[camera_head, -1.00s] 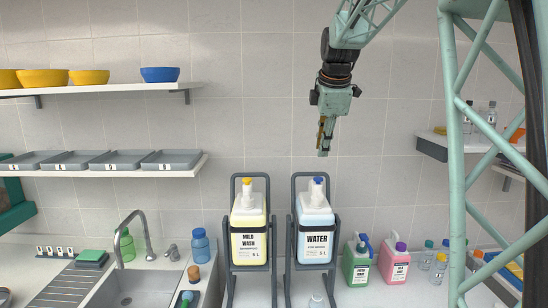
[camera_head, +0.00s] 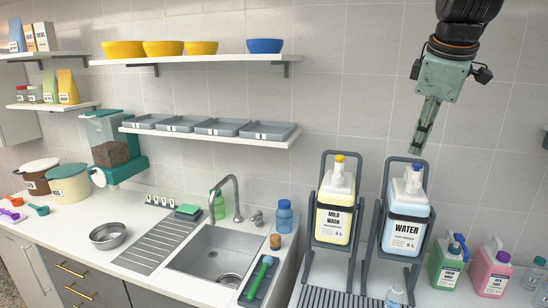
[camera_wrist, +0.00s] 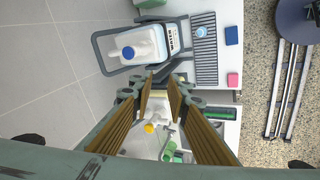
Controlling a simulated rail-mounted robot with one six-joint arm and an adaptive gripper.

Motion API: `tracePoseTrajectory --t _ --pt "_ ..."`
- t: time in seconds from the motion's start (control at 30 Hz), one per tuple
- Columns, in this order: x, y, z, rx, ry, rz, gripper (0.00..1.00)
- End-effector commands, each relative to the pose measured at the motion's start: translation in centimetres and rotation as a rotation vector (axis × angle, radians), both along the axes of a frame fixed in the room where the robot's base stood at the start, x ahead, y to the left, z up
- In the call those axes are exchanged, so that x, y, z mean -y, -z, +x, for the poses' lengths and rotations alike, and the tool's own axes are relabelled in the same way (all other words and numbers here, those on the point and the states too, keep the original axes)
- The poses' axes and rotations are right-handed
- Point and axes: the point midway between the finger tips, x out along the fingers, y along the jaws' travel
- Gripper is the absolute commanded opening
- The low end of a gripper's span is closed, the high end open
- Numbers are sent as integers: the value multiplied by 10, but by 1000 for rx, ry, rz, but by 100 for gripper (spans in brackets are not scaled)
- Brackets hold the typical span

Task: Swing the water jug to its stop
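The water jug (camera_head: 403,227) is white with pale blue liquid, a WATER label and a blue cap. It sits upright in a dark grey tilting frame (camera_head: 376,232) on the counter. My gripper (camera_head: 418,150) hangs just above the jug's cap in the head view, pointing down, apart from it as far as I can see. In the wrist view the water jug (camera_wrist: 140,42) is at the upper left, outside the fingers. My gripper's fingers (camera_wrist: 160,86) are apart there with nothing held between them.
The mild wash jug (camera_head: 334,215) stands in a similar frame left of the water jug. Green (camera_head: 446,266) and pink (camera_head: 490,272) bottles stand to the right. A slatted drain (camera_head: 335,299) lies in front. A sink (camera_head: 215,255) and shelves (camera_head: 210,137) are farther left.

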Motion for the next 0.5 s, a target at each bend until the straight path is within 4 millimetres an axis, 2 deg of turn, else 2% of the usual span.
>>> tracePoseTrajectory --t 0.03,0.5 --pt "-8 1 -12 2 19 12 16" --pt "-63 19 -112 1 225 135 16"
